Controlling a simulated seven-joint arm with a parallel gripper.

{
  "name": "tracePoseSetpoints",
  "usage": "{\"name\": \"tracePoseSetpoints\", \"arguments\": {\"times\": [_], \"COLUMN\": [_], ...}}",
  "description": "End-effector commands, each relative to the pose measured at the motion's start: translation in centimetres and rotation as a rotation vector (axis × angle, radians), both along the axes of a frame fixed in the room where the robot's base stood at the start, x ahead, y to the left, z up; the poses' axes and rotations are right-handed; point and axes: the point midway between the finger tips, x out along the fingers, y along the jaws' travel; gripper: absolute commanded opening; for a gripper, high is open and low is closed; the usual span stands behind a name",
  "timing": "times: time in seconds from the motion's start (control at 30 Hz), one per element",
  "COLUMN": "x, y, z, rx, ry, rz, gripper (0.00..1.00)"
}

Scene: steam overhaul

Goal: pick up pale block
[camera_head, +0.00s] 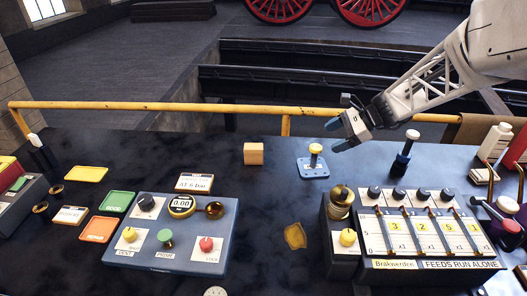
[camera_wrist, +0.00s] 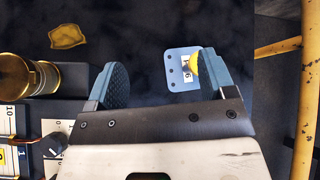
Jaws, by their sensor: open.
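The pale block (camera_head: 254,153) is a small light-wood cube standing on the dark bench, near the back edge and left of the blue plate. It does not show in the wrist view. My gripper (camera_head: 336,136) is open and empty above the bench at the back, to the right of the block and apart from it. In the wrist view my gripper (camera_wrist: 158,75) has its two blue pads spread wide over dark bench top.
A blue plate (camera_head: 304,170) with a yellow-topped peg (camera_head: 316,149) lies near my gripper; in the wrist view the right finger partly covers the yellow top. A yellow rail (camera_head: 220,107) runs behind the bench. A control box (camera_head: 172,252) stands in front of the block.

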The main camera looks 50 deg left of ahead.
Motion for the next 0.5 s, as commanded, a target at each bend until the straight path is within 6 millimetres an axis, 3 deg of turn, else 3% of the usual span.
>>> {"name": "tracePoseSetpoints", "arguments": {"times": [0.03, 0.2, 0.5], "x": [-0.2, -1.0, -3.3], "y": [1.9, 7.5, 16.4], "z": [-1.0, -3.4, -8.0], "rx": [0.001, 0.007, 0.004], "ry": [0.031, 0.129, 0.291], "rz": [-0.001, -0.011, -0.028], "gripper": [0.77, 0.77, 0.77]}}
